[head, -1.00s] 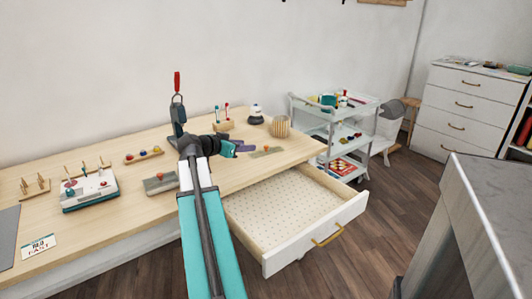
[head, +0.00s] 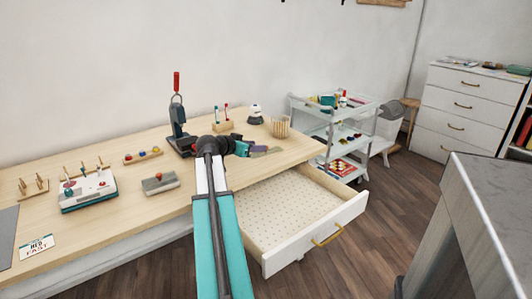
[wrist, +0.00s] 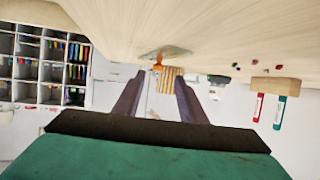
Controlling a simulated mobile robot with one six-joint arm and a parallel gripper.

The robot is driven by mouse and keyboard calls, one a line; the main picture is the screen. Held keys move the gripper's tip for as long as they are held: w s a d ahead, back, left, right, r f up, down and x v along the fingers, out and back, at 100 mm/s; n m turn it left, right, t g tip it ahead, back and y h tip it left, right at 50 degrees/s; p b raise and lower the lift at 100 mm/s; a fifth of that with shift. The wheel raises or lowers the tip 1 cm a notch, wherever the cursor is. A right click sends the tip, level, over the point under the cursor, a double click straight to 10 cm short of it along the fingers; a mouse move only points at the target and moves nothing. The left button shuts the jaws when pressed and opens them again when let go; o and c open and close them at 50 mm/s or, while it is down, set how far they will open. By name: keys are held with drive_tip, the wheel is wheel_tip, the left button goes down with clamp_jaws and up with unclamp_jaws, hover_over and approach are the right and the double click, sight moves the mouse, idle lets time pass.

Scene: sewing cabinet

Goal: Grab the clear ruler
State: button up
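A flat translucent piece with an orange knob, which looks like the clear ruler (wrist: 172,50), lies on the wooden tabletop. In the wrist view, which appears upside down, it is straight ahead, beyond my fingertips. In the head view the ruler (head: 274,150) is mostly hidden, with only a small part showing at the right of my fingers. My gripper (head: 260,151) is low over the table at the near side of the ruler. In the wrist view my gripper (wrist: 160,77) has its two fingers apart with nothing between them.
A ribbed wooden cup (head: 281,127) stands behind the ruler. A holder with upright tools (head: 222,126) and a dark press (head: 178,125) stand to the left. An open drawer (head: 290,215) juts out below the tabletop's front edge. A white cart (head: 335,125) is beyond.

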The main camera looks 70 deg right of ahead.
sight(263, 153)
drive_tip(key=shift+s+x, duration=0.2)
drive_tip(key=shift+x, duration=2.4)
drive_tip(key=shift+a, duration=0.1)
clamp_jaws()
